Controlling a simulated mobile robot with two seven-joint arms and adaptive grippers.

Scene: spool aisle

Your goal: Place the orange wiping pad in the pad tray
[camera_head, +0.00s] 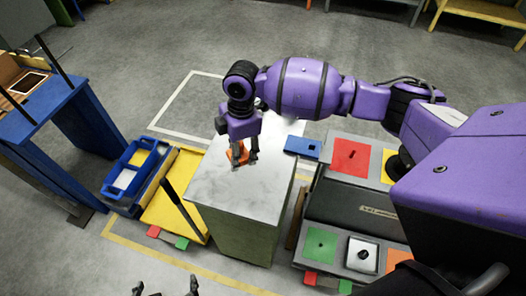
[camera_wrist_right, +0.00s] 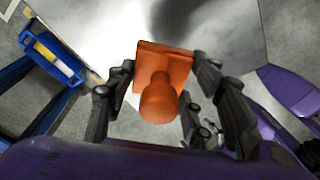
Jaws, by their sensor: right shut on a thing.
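The orange wiping pad (camera_head: 237,154) is a square plate with a round knob; the knob (camera_wrist_right: 163,98) faces the camera in the right wrist view. My right gripper (camera_head: 243,158) is shut on it, with fingers on both sides, over the marble-topped cabinet (camera_head: 215,186). I cannot tell whether the pad touches the top. A blue tray (camera_head: 133,168) with a white patch inside stands low left of the cabinet; it also shows in the right wrist view (camera_wrist_right: 36,49). I cannot tell whether this is the pad tray. My left gripper (camera_head: 165,290) shows only dark, spread fingertips at the bottom edge.
A yellow panel (camera_head: 178,192) lies between the blue tray and the cabinet. A blue table (camera_head: 62,108) stands at the far left. Right of the cabinet are a blue piece (camera_head: 303,147) and a dark case with coloured squares, including a red one (camera_head: 351,157).

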